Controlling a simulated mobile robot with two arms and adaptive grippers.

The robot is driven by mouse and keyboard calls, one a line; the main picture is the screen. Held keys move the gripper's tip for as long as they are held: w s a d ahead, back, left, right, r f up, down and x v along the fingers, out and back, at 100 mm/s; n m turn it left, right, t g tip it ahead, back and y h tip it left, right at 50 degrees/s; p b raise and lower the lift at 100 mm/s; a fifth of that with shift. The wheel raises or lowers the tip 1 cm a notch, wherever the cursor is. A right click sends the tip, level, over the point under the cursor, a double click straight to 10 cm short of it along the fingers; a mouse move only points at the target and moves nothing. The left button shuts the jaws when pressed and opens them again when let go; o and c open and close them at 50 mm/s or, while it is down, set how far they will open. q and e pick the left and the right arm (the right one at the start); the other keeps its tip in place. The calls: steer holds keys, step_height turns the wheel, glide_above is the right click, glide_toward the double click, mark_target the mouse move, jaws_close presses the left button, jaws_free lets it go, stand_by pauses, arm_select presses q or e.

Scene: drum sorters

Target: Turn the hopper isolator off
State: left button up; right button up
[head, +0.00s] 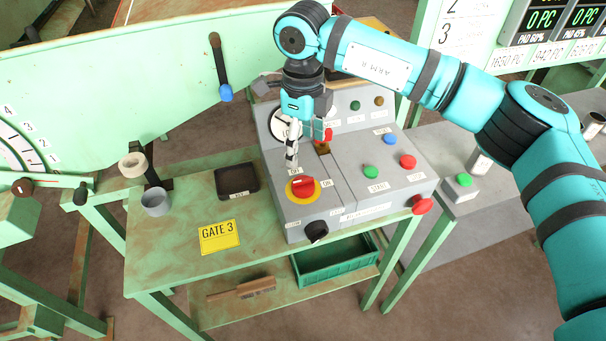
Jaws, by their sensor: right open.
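A red rotary switch on a yellow disc (302,188), which looks like the isolator, sits at the front left of the grey control box (352,214). Small labels stand above it and to its right; the right one seems to read ON. The red handle lies roughly sideways, but I cannot tell its exact setting. My right gripper (291,160) is open and points down just behind the switch, apparently apart from it. It partly hides a round white dial (281,124). My left gripper is not in view.
Close to the switch are a black knob (316,231), a green button (370,172) and a red button (408,162). A red knob (422,205) juts from the box's right front. A black tray (237,180) and grey cup (156,202) stand left on the green bench (180,258).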

mark_target(303, 180)
step_height(303, 180, down, 10)
steer(key=p, duration=0.3)
steer(key=shift+r, duration=0.1)
steer(key=shift+f, duration=0.75)
